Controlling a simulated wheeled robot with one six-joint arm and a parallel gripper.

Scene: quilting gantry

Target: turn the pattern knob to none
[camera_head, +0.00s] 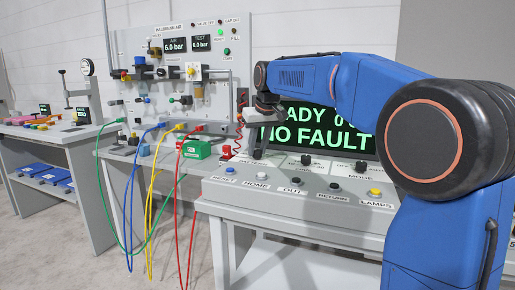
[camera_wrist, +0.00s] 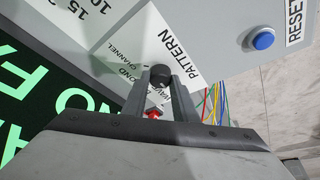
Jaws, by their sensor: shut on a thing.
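The pattern knob (camera_wrist: 160,74) is a small round black knob on a white label plate marked PATTERN in the wrist view. Words such as CHANNEL and part of DIAMOND show beside it. My gripper (camera_wrist: 162,84) has its two grey fingers shut on the knob, one on each side. I cannot tell which word the knob points at; the fingers cover part of the label.
The console (camera_head: 232,190) has a blue RESET button (camera_head: 230,169) and several other buttons along its front. Two more black knobs, a middle one (camera_head: 306,160) and one above MODE (camera_head: 361,167), stand to the right. A display (camera_head: 318,133) behind reads NO FAULT. Coloured cables hang at the left.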

